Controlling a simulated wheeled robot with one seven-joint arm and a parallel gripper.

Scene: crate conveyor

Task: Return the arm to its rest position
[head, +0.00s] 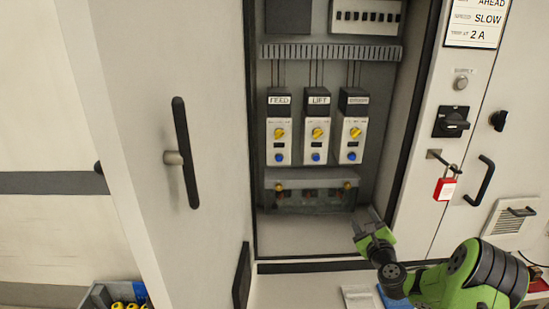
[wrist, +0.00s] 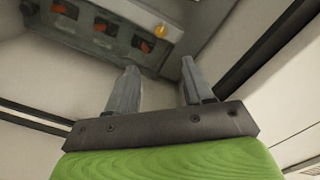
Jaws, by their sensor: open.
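My gripper (head: 366,222) is in the lower part of the open cabinet's front in the head view, at the end of my green arm. In the wrist view its two grey fingers (wrist: 155,88) stand apart with nothing between them. A terminal unit with a clear cover and yellow knobs (head: 312,197) is just left of and above the gripper in the head view. In the wrist view the same unit (wrist: 135,50) shows orange-red parts and a yellow knob beyond the fingers. The gripper appears apart from it.
The open cabinet door (head: 215,120) with a black handle stands at the left. Labelled modules, FEED (head: 279,140) and LIFT (head: 318,140) among them, fill the cabinet. A grey bin (head: 97,297) is at the lower left.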

